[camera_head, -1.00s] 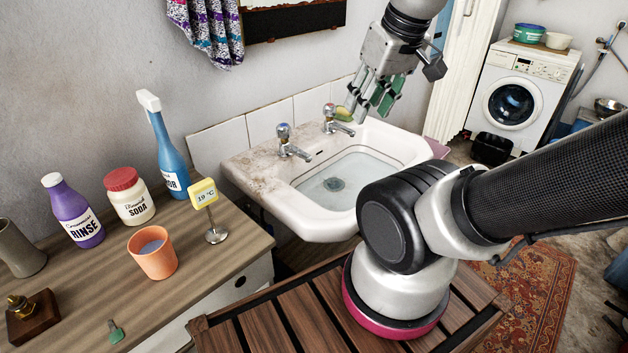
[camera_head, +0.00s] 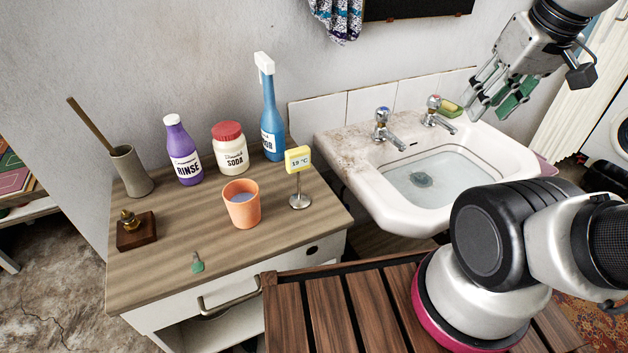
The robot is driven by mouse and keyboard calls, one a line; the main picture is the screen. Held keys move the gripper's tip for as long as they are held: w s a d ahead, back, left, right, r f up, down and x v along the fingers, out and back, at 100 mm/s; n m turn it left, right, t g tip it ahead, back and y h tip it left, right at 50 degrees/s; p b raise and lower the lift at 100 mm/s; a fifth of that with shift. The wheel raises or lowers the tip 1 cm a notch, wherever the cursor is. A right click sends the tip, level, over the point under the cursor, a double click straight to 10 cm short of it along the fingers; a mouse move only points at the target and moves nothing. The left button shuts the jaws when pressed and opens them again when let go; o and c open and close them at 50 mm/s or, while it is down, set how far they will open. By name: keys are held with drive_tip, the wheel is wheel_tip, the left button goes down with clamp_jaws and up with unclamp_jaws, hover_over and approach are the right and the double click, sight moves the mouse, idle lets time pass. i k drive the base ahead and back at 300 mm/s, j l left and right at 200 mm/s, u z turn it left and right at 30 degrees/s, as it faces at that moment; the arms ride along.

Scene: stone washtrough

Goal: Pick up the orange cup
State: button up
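The orange cup (camera_head: 242,208) stands upright on the wooden top of the cabinet, with greyish liquid visible inside it. It is in front of the white soda jar and left of the small thermometer stand. My gripper (camera_head: 497,98) is high at the upper right, above the far side of the sink and well away from the cup. Its fingers look spread apart, with green pads and nothing held between them.
The sink (camera_head: 400,205) holds water.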

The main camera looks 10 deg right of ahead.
sight(241, 198)
drive_tip(key=j+z, duration=0.2)
drive_tip(key=z, duration=0.45)
drive_tip(key=k+j+z, duration=0.5)
drive_tip(key=j, duration=0.15)
drive_tip(key=k+j, duration=0.85)
drive_tip(key=j+z, duration=0.05)
drive_tip(key=j, duration=0.1)
